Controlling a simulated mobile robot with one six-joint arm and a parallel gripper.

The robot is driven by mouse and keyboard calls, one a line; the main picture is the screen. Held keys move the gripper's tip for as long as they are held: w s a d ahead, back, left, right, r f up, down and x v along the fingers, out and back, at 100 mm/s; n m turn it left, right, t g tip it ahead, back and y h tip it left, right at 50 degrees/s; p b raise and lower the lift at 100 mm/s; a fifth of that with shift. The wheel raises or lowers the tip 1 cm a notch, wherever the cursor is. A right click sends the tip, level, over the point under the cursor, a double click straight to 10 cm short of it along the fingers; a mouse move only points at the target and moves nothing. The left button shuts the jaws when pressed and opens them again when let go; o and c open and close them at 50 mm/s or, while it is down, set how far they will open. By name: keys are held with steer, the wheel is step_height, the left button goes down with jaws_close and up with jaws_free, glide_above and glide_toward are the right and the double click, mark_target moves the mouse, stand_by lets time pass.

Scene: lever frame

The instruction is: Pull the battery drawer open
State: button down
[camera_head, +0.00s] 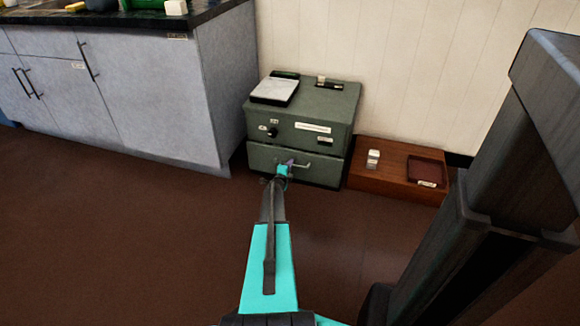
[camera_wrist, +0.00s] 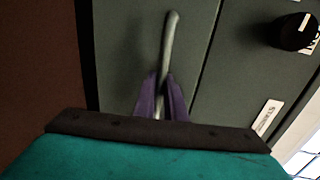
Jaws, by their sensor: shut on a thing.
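A dark green metal cabinet stands on the floor against the wall in the head view. Its lower part is the drawer (camera_head: 322,174), with a pale bar handle (camera_head: 303,165) across its front. My gripper (camera_head: 284,168) reaches the drawer front at the handle. In the wrist view the purple fingers of my gripper (camera_wrist: 161,98) are shut on the handle (camera_wrist: 171,35), one on each side of the bar. The drawer front (camera_wrist: 125,50) fills the area behind the handle. The drawer looks about flush with the cabinet, though my arm hides part of it.
The cabinet's upper part carries a black knob (camera_head: 273,132) and labels. A white pad (camera_head: 274,89) lies on its top. A low wooden box (camera_head: 388,188) with a small white item and a tray (camera_head: 426,170) stands to the right. Grey cupboards (camera_head: 140,100) stand left. Floor in front is clear.

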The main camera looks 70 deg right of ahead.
steer(key=f+b+v, duration=0.2)
steer(key=v, duration=1)
steer(key=a+f+b+v, duration=0.1)
steer(key=f+b+v, duration=0.1)
steer(key=v, duration=1)
steer(key=shift+a+f, duration=0.3)
steer(key=shift+f, duration=0.15)
steer(key=c, duration=2.1)
jaws_free()
steer(key=shift+s, duration=0.1)
steer(key=shift+a, duration=0.1)
steer(key=p+v, duration=0.3)
steer(key=v, duration=1)
steer(key=shift+a, duration=0.25)
